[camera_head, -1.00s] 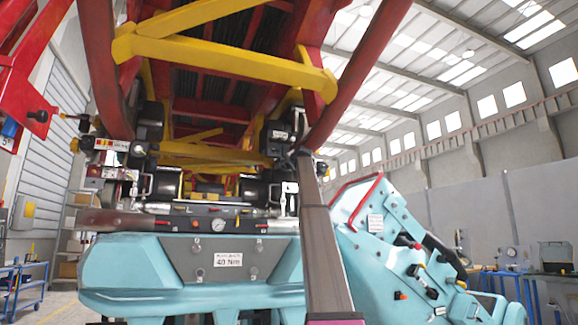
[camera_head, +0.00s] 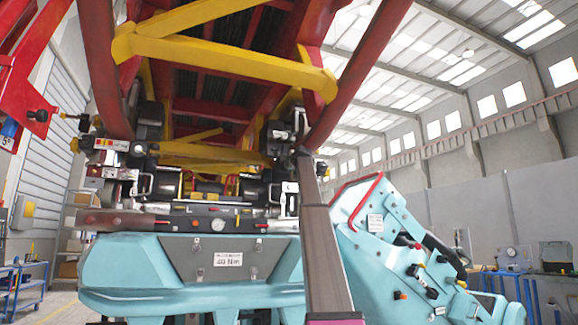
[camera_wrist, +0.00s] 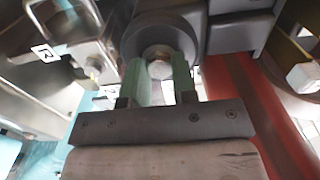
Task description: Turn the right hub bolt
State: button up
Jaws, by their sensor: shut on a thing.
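The right hub bolt (camera_wrist: 181,72) shows in the wrist view as a pale round head, set in front of a dark round hub (camera_wrist: 158,35). My gripper (camera_wrist: 164,72) has two green fingers, one on each side of the bolt head, and is shut on it. A white plate marked "R" (camera_wrist: 45,52) is to the left of the hub. In the head view my arm reaches up to the right side of the coaster train's underside (camera_head: 240,105). There the arm end and dark train parts hide the bolt.
A turquoise stand with a "40 Nm" plate (camera_head: 228,259) is below the train. A turquoise unit with a red handle (camera_head: 358,190) stands to the right of my arm. Red and yellow beams (camera_head: 225,62) hang overhead. A red beam (camera_wrist: 252,105) runs close right of my gripper.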

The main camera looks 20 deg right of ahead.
jog(key=shift+f, duration=0.1)
dwell(0.3)
jog(key=o, duration=0.9)
jog(key=shift+s, duration=0.1)
jog(key=s, duration=1)
jog(key=shift+s+d, duration=0.2)
jog(key=shift+s, duration=0.15)
